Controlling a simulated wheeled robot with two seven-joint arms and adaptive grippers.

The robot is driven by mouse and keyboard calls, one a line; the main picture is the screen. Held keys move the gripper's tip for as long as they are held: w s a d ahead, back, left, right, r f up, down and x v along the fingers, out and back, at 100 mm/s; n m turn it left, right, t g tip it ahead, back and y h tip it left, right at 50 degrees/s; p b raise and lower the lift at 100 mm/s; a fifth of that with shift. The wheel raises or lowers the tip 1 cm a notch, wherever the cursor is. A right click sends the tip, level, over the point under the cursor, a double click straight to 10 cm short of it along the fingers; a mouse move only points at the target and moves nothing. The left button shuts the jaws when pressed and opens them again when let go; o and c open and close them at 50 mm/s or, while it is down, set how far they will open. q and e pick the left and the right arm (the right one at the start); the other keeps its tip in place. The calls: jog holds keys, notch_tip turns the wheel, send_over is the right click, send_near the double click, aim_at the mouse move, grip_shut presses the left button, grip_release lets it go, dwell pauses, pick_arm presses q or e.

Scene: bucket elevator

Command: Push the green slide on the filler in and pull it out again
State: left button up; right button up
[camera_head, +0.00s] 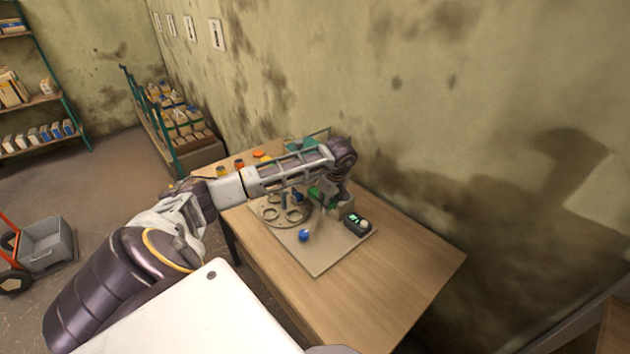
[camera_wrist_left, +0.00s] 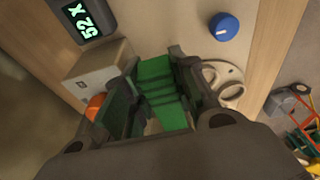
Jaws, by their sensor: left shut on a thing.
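The green slide (camera_head: 315,194) shows beside my left gripper (camera_head: 332,192) over the metal plate on the table. In the left wrist view the ribbed green slide (camera_wrist_left: 160,92) lies between the two fingers of the left gripper (camera_wrist_left: 160,85), which is shut on it. The filler's pale box (camera_wrist_left: 102,70) is left of the slide in that view; in the head view the filler (camera_head: 346,208) is partly covered by my gripper. How far in the slide sits cannot be told. My right gripper is not in view.
A display (camera_head: 357,223) and a blue knob (camera_head: 304,235) sit on the plate (camera_head: 318,262). A turntable with rings (camera_head: 270,212) lies to their left. The table's front right (camera_head: 410,275) is bare. The stained wall stands close behind.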

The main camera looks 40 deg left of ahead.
aim_at(317, 192)
pick_arm(q)
jog(key=shift+a, duration=0.25)
jog(key=shift+w+a, duration=0.1)
jog(key=shift+a, duration=0.55)
jog(key=shift+a+b, duration=0.25)
jog(key=shift+b, duration=0.05)
jog(key=shift+a, duration=0.75)
jog(key=shift+w+a, duration=0.1)
jog(key=shift+a, duration=0.15)
jog(key=shift+a+b, duration=0.4)
jog(key=shift+a, duration=0.25)
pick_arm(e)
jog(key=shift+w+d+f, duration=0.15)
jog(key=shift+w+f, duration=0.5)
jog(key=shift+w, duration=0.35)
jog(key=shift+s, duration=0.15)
